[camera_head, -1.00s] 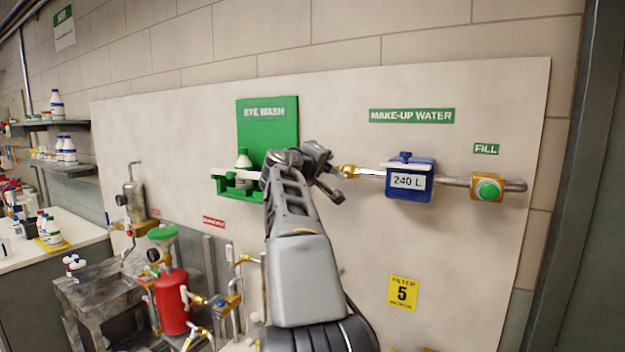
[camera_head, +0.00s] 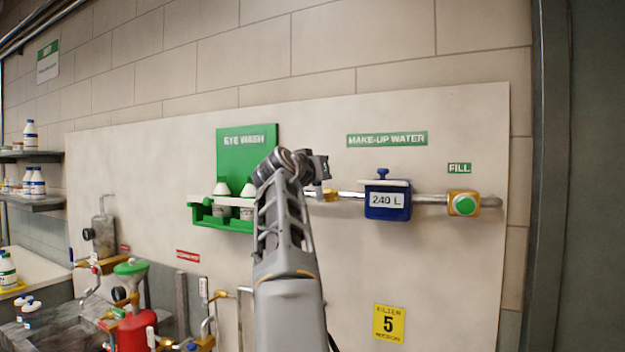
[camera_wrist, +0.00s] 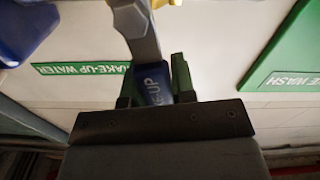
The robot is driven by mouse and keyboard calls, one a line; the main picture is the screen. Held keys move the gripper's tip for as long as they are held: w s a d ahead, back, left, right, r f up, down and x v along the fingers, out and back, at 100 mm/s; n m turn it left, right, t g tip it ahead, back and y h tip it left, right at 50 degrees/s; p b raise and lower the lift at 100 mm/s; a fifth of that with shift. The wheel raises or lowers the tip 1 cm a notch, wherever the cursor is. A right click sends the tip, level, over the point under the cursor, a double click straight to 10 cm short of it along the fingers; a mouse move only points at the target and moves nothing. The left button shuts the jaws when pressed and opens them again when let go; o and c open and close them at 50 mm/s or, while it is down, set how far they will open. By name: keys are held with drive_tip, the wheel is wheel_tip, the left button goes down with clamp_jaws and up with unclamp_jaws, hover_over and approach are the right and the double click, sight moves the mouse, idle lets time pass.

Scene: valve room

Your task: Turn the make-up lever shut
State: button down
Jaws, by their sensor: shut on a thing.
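The make-up lever (camera_wrist: 150,72) shows in the wrist view as a grey bar with a blue grip lettered "-UP". The grip sits between the two jaws of my gripper (camera_wrist: 157,84), which is shut on it. The bar runs up to brass at the top edge. In the head view my gripper (camera_head: 320,168) is just above and left of the brass valve (camera_head: 330,194) on the make-up water pipe. The lever is hidden or too small to make out there. The "MAKE-UP WATER" sign (camera_head: 387,139) is above the pipe.
A blue meter (camera_head: 387,200) reading "240 L" and a green fill button (camera_head: 465,204) are on the pipe to the right. A green eye-wash station (camera_head: 236,190) with bottles is close on the left. A red vessel (camera_head: 136,330) stands lower left. The panel below the pipe is mostly clear.

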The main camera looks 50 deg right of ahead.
drive_tip(key=shift+s+d+m+b, duration=0.15)
drive_tip(key=shift+s+m+b, duration=0.35)
drive_tip(key=shift+m, duration=0.5)
drive_tip(key=shift+s, duration=0.1)
drive_tip(key=c, duration=0.9)
unclamp_jaws()
drive_tip(key=shift+c, duration=0.2)
drive_tip(key=b+v, duration=0.4)
drive_tip(key=v, duration=1)
